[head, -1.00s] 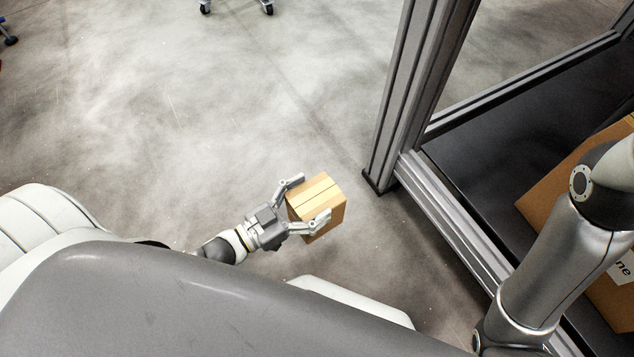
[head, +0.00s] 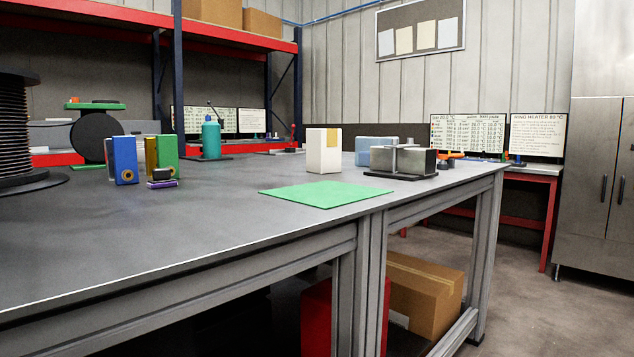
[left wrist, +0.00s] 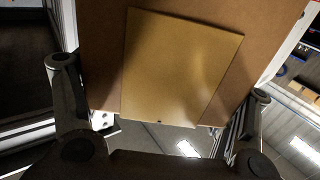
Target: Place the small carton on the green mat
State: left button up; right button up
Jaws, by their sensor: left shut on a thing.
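The green mat (head: 315,194) lies flat on the grey workbench near its front edge in the head view. Its visible top is bare. My left gripper (left wrist: 161,80) shows in the left wrist view, with one dark finger on each side of the small brown carton (left wrist: 105,60). It is shut on this carton, which fills the upper middle of that view and bears a lighter square patch. Neither gripper nor the held carton shows in the head view. My right gripper is not in view.
On the workbench (head: 150,235), a white box (head: 323,152) stands just behind the mat, with a metal block fixture (head: 403,160) to the right. Blue and green boxes (head: 124,160) and a black spool (head: 17,130) stand left. A larger carton (head: 425,295) sits underneath.

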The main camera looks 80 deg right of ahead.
aim_at(327, 192)
jog(key=k+l+z, duration=0.15)
jog(key=k, duration=0.2)
jog(key=k+l+z, duration=0.1)
jog(key=k, duration=0.25)
jog(key=l+z, duration=0.1)
jog(key=z, duration=1.4)
